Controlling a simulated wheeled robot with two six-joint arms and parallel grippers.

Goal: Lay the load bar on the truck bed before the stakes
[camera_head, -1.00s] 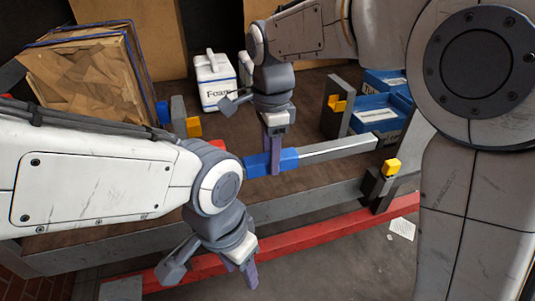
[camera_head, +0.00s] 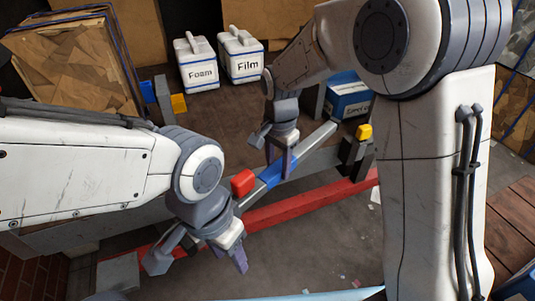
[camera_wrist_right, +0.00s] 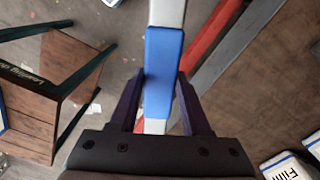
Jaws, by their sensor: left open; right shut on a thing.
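The load bar (camera_head: 272,174) is grey with a blue middle and a red end block (camera_head: 243,183). My right gripper (camera_head: 282,160) is shut on its blue part, which also shows between the fingers in the right wrist view (camera_wrist_right: 164,75). The bar slants from lower left to upper right, over the near edge of the truck bed (camera_head: 225,125). A grey stake with a yellow piece (camera_head: 364,131) stands at the right of the near edge; another grey stake (camera_head: 164,97) stands at the left. My left gripper (camera_head: 203,258) is open and empty, in front of the bed.
Foam (camera_head: 197,65) and Film (camera_head: 240,57) containers stand at the back of the bed. A strapped carton (camera_head: 70,75) is at the back left, a blue box (camera_head: 348,96) at the right. A red rail (camera_head: 310,200) runs along the near side. The bed's middle is clear.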

